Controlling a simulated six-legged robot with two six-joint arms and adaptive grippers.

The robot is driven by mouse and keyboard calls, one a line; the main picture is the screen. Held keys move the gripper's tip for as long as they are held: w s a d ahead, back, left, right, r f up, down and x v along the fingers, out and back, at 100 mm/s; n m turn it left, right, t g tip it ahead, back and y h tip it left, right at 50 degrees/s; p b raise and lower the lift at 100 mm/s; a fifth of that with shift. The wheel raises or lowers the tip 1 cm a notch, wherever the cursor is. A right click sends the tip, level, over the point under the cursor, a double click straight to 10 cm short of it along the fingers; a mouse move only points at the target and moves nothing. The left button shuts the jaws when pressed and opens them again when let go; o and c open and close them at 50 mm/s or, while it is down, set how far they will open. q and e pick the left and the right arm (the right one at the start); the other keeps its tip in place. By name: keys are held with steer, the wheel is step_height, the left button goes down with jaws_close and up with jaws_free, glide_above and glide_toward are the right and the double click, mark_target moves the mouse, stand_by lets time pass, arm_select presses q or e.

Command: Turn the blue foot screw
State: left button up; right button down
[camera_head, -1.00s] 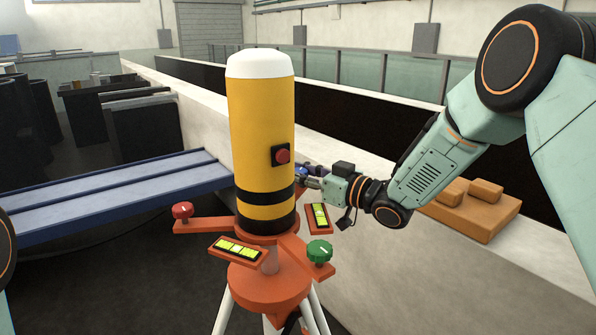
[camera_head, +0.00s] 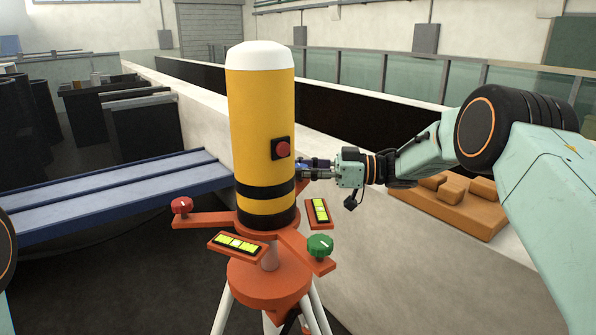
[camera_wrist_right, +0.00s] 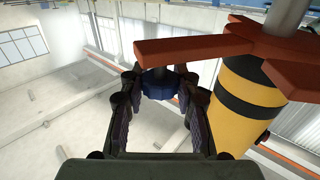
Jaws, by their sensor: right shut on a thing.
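The blue foot screw (camera_wrist_right: 160,84) shows in the right wrist view under the end of an orange arm of the tribrach. My right gripper (camera_wrist_right: 158,95) is shut on it, one finger on each side. In the head view the right gripper (camera_head: 308,170) reaches behind the right edge of the yellow cylinder (camera_head: 262,125), and a little blue shows at its fingertips. The red foot screw (camera_head: 182,206) is on the left arm of the orange base (camera_head: 270,285). The green foot screw (camera_head: 319,246) is on the front right arm. My left gripper is not in view.
Two bubble levels, one in front (camera_head: 236,244) and one at right (camera_head: 319,211), sit on the base. The yellow cylinder carries a red button (camera_head: 282,149). An orange block tray (camera_head: 455,213) lies right on the pale ledge. A blue bench (camera_head: 120,195) is at left.

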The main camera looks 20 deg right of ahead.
steer(key=shift+w+d+r, duration=0.1)
steer(key=shift+r, duration=0.35)
steer(key=c, duration=1.4)
jaws_free()
steer(key=o, duration=0.4)
steer(key=shift+f, duration=0.15)
steer(key=shift+o, duration=0.2)
steer(key=shift+f, duration=0.1)
steer(key=shift+f, duration=0.1)
steer(key=v, duration=1.2)
steer(key=shift+r, duration=0.25)
